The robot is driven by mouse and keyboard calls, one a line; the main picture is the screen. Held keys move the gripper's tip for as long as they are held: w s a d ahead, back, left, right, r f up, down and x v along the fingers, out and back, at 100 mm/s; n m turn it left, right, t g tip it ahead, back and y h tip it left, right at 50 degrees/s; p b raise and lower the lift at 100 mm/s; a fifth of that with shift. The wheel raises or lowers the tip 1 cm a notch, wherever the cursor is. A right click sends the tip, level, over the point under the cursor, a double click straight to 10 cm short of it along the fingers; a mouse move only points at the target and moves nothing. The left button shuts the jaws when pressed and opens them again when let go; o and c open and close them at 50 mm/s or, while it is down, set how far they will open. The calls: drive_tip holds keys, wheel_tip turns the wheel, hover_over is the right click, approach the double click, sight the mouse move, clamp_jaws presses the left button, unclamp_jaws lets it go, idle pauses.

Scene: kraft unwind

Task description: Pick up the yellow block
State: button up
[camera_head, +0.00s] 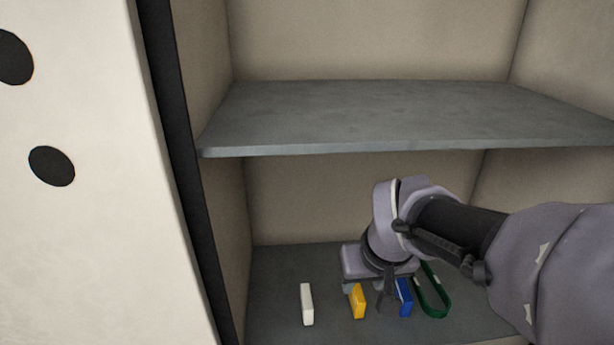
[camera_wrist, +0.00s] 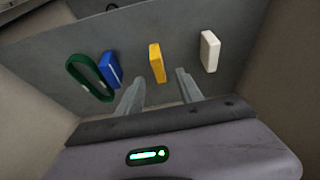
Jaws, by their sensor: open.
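The yellow block (camera_head: 357,301) stands on the lower shelf of the cabinet, between a white block and a blue block. In the wrist view the yellow block (camera_wrist: 157,63) is ahead of my gripper (camera_wrist: 158,86), roughly in line with the gap between the two fingers. My gripper is open and empty, and its fingers are apart from the block. In the head view my gripper (camera_head: 366,290) is low over the shelf, close to the yellow block's upper end; the wrist hides part of the area behind it.
A white block (camera_head: 307,304) stands to the left. A blue block (camera_head: 404,297) and a green ring-shaped piece (camera_head: 432,292) are to the right, near my arm. The upper shelf (camera_head: 400,115) is above, and the cabinet's left wall (camera_head: 236,230) bounds the space.

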sight(359, 292)
drive_tip(key=x, duration=0.3)
drive_tip(key=shift+d+b, duration=0.1)
drive_tip(key=shift+b, duration=0.2)
drive_tip(key=b+x, duration=0.2)
drive_tip(key=x, duration=0.4)
drive_tip(key=shift+w, duration=0.1)
drive_tip(key=shift+r, duration=0.1)
drive_tip(key=shift+c, duration=0.4)
clamp_jaws()
